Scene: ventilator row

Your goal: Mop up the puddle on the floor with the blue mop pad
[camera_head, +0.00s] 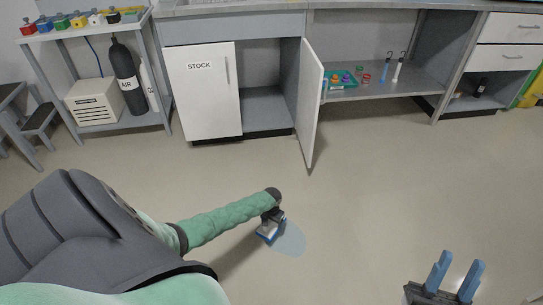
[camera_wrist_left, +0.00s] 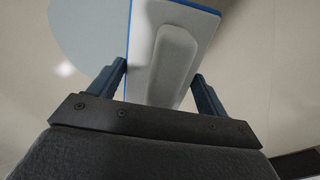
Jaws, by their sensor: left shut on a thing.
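The puddle (camera_head: 291,241) is a pale blue round patch on the floor in the head view. It also shows at the upper left of the left wrist view (camera_wrist_left: 85,35). The blue mop pad (camera_head: 268,234) has a white-grey back with a raised grip and a blue edge; it is at the puddle's left edge. In the left wrist view the mop pad (camera_wrist_left: 150,50) sits between the fingers. My left gripper (camera_head: 272,218) is shut on the pad's grip. Whether the pad touches the floor I cannot tell. My right gripper (camera_head: 456,270) is open and empty at the lower right.
The floor around the puddle is clear. Behind it stands a counter with a STOCK cabinet (camera_head: 203,92) whose other door (camera_head: 310,105) hangs open. A shelf rack with an air cylinder (camera_head: 127,75) and a step stool (camera_head: 35,118) are at the left.

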